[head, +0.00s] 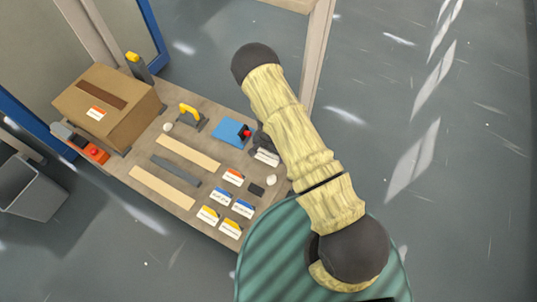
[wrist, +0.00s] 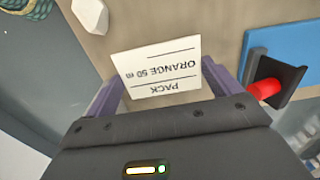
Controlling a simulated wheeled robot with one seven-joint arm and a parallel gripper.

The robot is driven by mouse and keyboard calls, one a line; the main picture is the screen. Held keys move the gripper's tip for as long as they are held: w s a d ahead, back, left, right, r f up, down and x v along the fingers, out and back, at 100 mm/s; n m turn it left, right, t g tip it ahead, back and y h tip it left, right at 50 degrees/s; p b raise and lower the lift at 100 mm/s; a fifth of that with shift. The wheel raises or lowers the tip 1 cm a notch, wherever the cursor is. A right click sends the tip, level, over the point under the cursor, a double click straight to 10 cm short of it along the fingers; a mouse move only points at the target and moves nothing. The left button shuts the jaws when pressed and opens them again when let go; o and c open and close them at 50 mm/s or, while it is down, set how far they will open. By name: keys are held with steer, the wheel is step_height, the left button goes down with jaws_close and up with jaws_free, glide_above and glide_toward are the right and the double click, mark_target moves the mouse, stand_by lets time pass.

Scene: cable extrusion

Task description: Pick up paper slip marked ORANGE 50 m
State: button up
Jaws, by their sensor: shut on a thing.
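The paper slip (wrist: 158,70), white with dark print reading PACK and ORANGE 50 m, appears upside down in the wrist view. My gripper (wrist: 160,82) is shut on it, with one purple-grey finger at each side of the slip. The slip's lower edge is close to the gripper body. In the head view, a small white piece (head: 266,157) shows beside my dark gripper (head: 262,143) at the right part of the table; its print is too small to read there.
The wooden table (head: 225,165) holds a cardboard box (head: 125,120), a blue plate (head: 228,132), a yellow-handled tool (head: 188,112), several coloured labels (head: 222,196) and a white round item (wrist: 90,14). A red-tipped black part (wrist: 268,88) stands right of my gripper. A grey bin (head: 32,188) is on the floor.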

mark_target(269, 155)
steer(key=shift+r, duration=0.1)
steer(key=shift+r+p, duration=0.35)
steer(key=shift+r, duration=0.05)
step_height(269, 155, up, 3)
steer(key=shift+r, duration=0.2)
steer(key=s+a+b, duration=0.1)
steer(key=s+a, duration=0.2)
steer(key=s, duration=0.2)
steer(key=s+a+b, duration=0.2)
steer(key=s+a, duration=0.1)
steer(key=s, duration=0.2)
steer(key=s+a+b, duration=0.1)
steer(key=s+a, duration=0.3)
steer(key=s, duration=0.1)
steer(key=shift+f+b, duration=0.2)
steer(key=shift+b, duration=0.2)
